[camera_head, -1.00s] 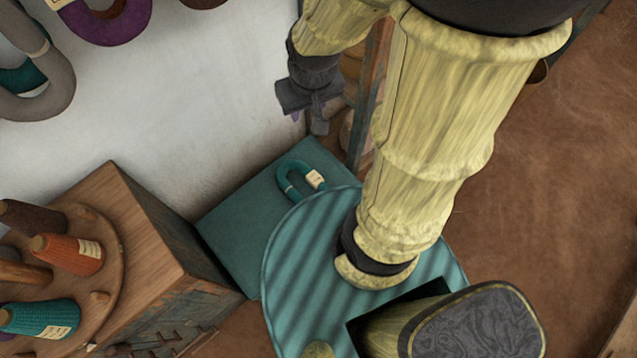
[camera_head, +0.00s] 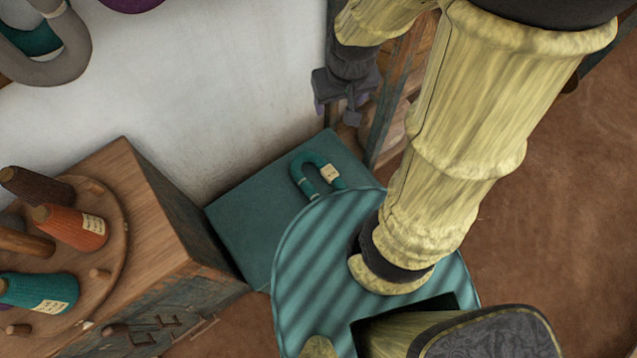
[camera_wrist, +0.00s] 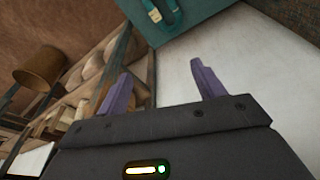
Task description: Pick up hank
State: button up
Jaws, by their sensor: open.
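A teal U-shaped hank (camera_head: 310,174) with a cream label lies on the flat teal top (camera_head: 243,213) of a low box against the white wall. In the wrist view the hank (camera_wrist: 152,9) is partly cut off at the top edge, beyond my fingertips. My gripper (camera_head: 339,113) hangs above and to the right of the hank in the head view, apart from it. In the wrist view its two purple fingers (camera_wrist: 161,72) are spread, with nothing between them.
A wooden cabinet (camera_head: 165,215) with several yarn cones stands at the left. More hanks, including a grey one (camera_head: 68,50), hang on the wall. A wooden rack (camera_head: 388,110) stands close beside my gripper. Brown floor (camera_head: 560,210) is open at the right.

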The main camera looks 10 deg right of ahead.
jog(key=w+f+n+b, duration=0.1)
jog(key=w+f+b, duration=0.3)
jog(key=f+b, duration=0.8)
jog(key=w+f+n+g+h+b, duration=0.1)
jog(key=w+f+b, duration=0.3)
jog(key=f+b, duration=0.8)
jog(key=w+f+n+b, duration=0.2)
jog(key=w+f+b, duration=0.3)
jog(key=f+b, duration=0.7)
notch_tip(320, 180, down, 10)
jog(key=shift+a+f+g+h, duration=0.25)
jog(key=shift+g+h, duration=0.05)
jog(key=shift+h, duration=0.1)
jog(key=shift+s, duration=0.1)
jog(key=b, duration=0.5)
send_near(328, 171)
jog(key=f, duration=0.5)
jog(key=shift+w+d, duration=0.2)
jog(key=shift+w, duration=0.15)
jog(key=shift+f, duration=0.1)
jog(key=shift+f, duration=0.1)
jog(key=f+b, duration=0.1)
jog(key=f, duration=0.1)
jog(key=d+f+b, duration=0.1)
jog(key=f+b, duration=0.1)
jog(key=f, duration=0.1)
jog(key=shift+w+d, duration=0.15)
jog(key=shift+w, duration=0.05)
